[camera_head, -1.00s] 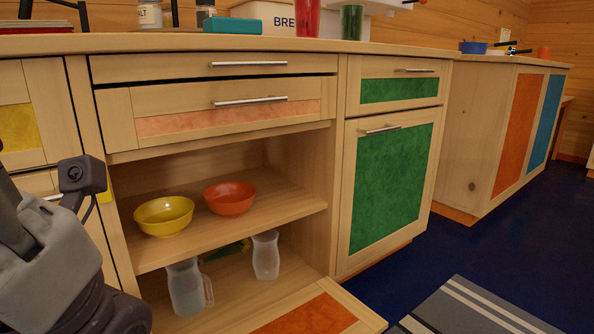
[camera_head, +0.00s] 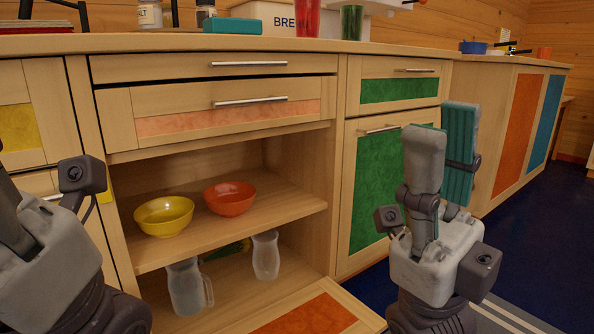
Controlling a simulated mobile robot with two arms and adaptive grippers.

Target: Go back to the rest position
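My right gripper (camera_head: 446,125) stands upright at the right of the picture, in front of the green cabinet door. Its two teal-padded fingers point up and are apart, with nothing between them. My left gripper (camera_head: 40,265) is at the lower left edge, in front of the left cabinets. Only its grey body and part of one finger show; its fingertips are cut off by the frame.
An open cabinet (camera_head: 250,225) holds a yellow bowl (camera_head: 164,216) and an orange bowl (camera_head: 230,199) above, with two clear jugs below. Its orange-panelled door (camera_head: 310,315) lies folded down. The counter (camera_head: 270,42) runs above. Blue floor is free at right.

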